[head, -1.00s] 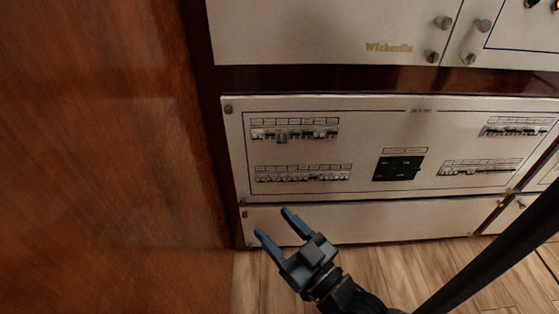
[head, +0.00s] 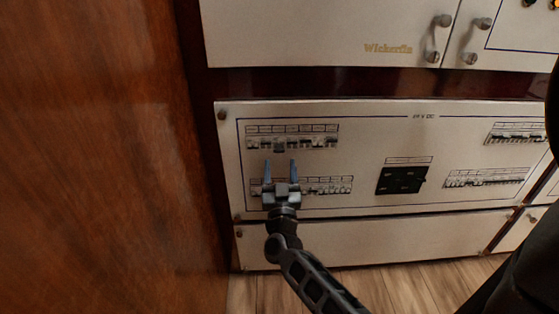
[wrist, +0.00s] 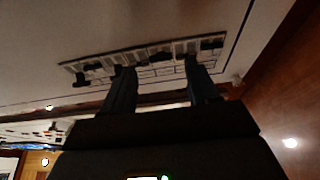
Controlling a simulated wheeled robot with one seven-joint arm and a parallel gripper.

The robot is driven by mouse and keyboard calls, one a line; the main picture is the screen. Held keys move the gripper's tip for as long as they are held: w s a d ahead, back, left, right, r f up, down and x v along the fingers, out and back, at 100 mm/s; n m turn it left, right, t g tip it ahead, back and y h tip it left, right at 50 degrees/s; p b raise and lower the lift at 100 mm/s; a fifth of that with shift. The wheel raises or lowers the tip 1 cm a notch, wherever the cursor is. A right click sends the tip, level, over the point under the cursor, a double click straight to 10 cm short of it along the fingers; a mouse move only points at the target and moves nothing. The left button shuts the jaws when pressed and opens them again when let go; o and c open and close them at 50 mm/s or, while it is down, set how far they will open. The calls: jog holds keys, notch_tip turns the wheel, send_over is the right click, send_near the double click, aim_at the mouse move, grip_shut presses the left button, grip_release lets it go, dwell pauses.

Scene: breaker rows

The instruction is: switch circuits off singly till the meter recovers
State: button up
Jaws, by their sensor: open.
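A cream breaker panel fills the middle of the head view. Its upper left breaker row (head: 315,142) has several small switches, one of them greyer and lower than its neighbours. The lower left row (head: 330,186) is partly hidden by my gripper. A black meter block (head: 402,178) sits right of centre; its reading is too small to tell. My gripper (head: 280,164) is open and empty, its blue fingers pointing up just below the upper left row. In the wrist view a breaker row (wrist: 150,60) lies beyond the fingertips (wrist: 158,66); whether they touch it I cannot tell.
Two more breaker rows, upper (head: 517,134) and lower (head: 487,177), are on the right of the panel. A wooden wall (head: 95,160) stands close on the left. Cabinet doors with knobs (head: 443,20) are above. Wooden floor (head: 390,285) shows below.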

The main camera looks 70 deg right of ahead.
aim_at(279, 153)
jog(key=shift+x, duration=1.7)
jog(key=c, duration=1)
jog(key=shift+c, duration=0.2)
